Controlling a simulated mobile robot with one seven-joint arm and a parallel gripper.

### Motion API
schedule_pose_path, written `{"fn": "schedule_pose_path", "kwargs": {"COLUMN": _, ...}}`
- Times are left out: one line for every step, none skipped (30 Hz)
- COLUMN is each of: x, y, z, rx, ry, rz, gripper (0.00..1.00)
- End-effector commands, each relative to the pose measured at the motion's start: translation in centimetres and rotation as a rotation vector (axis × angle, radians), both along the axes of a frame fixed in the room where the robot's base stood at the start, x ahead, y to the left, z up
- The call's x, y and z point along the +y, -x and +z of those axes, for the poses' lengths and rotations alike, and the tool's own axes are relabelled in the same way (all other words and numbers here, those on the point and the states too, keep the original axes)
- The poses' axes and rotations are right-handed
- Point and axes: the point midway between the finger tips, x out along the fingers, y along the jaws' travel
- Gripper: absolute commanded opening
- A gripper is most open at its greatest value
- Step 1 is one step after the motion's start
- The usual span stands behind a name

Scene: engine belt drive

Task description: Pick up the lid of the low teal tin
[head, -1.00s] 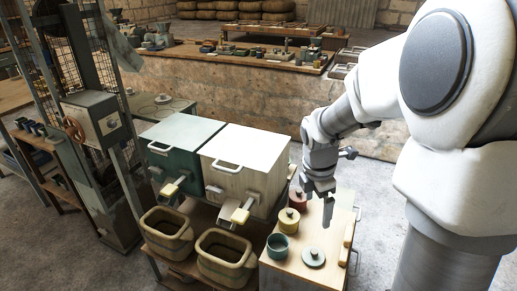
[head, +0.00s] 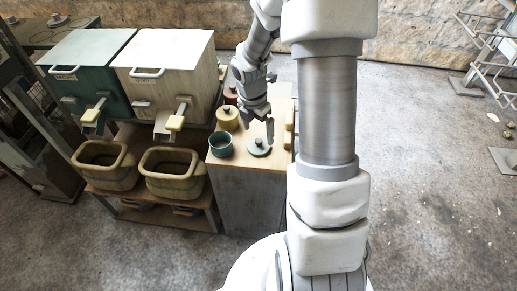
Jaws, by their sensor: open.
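The low teal tin (head: 220,146) stands uncovered on the wooden top of a small cabinet (head: 270,178), near its front left corner. Its lid, a flat grey-teal disc with a dark knob (head: 259,149), lies on the cabinet top to the right of the tin. My gripper (head: 259,128) is open and points down. In the picture it is just above and behind the lid, with its right fingertip close to the lid's edge. I cannot tell the exact height gap. Nothing shows between the fingers.
A yellow lidded tin (head: 228,119) and a red tin (head: 231,95) stand behind the teal tin, close to my gripper. Pale wooden bars (head: 289,130) lie along the cabinet's right edge. Two open tubs (head: 171,186) and a teal and a white box (head: 160,75) are left.

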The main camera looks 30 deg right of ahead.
Motion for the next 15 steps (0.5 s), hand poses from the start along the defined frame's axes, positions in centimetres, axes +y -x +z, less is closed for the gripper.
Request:
{"fn": "schedule_pose_path", "kwargs": {"x": 0.0, "y": 0.0, "z": -0.3, "rx": 0.0, "ry": 0.0, "rz": 0.0, "gripper": 1.0}}
{"fn": "schedule_pose_path", "kwargs": {"x": 0.0, "y": 0.0, "z": -0.3, "rx": 0.0, "ry": 0.0, "rz": 0.0, "gripper": 1.0}}
{"fn": "schedule_pose_path", "kwargs": {"x": 0.0, "y": 0.0, "z": -0.5, "rx": 0.0, "ry": 0.0, "rz": 0.0, "gripper": 1.0}}
{"fn": "schedule_pose_path", "kwargs": {"x": 0.0, "y": 0.0, "z": -0.6, "rx": 0.0, "ry": 0.0, "rz": 0.0, "gripper": 1.0}}
{"fn": "schedule_pose_path", "kwargs": {"x": -0.1, "y": -0.1, "z": -0.8, "rx": 0.0, "ry": 0.0, "rz": 0.001, "gripper": 1.0}}
{"fn": "schedule_pose_path", "kwargs": {"x": -0.1, "y": -0.1, "z": -1.2, "rx": 0.0, "ry": 0.0, "rz": 0.001, "gripper": 1.0}}
{"fn": "schedule_pose_path", "kwargs": {"x": -0.1, "y": -0.1, "z": -1.6, "rx": 0.0, "ry": 0.0, "rz": 0.001, "gripper": 1.0}}
{"fn": "schedule_pose_path", "kwargs": {"x": -0.1, "y": -0.1, "z": -2.0, "rx": 0.0, "ry": 0.0, "rz": 0.001, "gripper": 1.0}}
{"fn": "schedule_pose_path", "kwargs": {"x": -0.1, "y": -0.2, "z": -2.5, "rx": 0.0, "ry": 0.0, "rz": 0.001, "gripper": 1.0}}
{"fn": "schedule_pose_path", "kwargs": {"x": -0.1, "y": -0.2, "z": -3.0, "rx": 0.0, "ry": 0.0, "rz": 0.001, "gripper": 1.0}}
{"fn": "schedule_pose_path", "kwargs": {"x": -0.2, "y": -0.3, "z": -3.5, "rx": 0.0, "ry": 0.0, "rz": 0.001, "gripper": 1.0}}
{"fn": "schedule_pose_path", "kwargs": {"x": -0.2, "y": -0.3, "z": -4.0, "rx": 0.001, "ry": 0.0, "rz": 0.0, "gripper": 1.0}}
{"fn": "schedule_pose_path", "kwargs": {"x": -0.3, "y": -0.3, "z": -4.5, "rx": 0.002, "ry": 0.0, "rz": 0.0, "gripper": 1.0}}
{"fn": "schedule_pose_path", "kwargs": {"x": -0.3, "y": -0.3, "z": -4.9, "rx": 0.001, "ry": 0.0, "rz": 0.0, "gripper": 1.0}}
{"fn": "schedule_pose_path", "kwargs": {"x": -0.4, "y": -0.4, "z": -5.3, "rx": 0.001, "ry": 0.0, "rz": 0.001, "gripper": 1.0}}
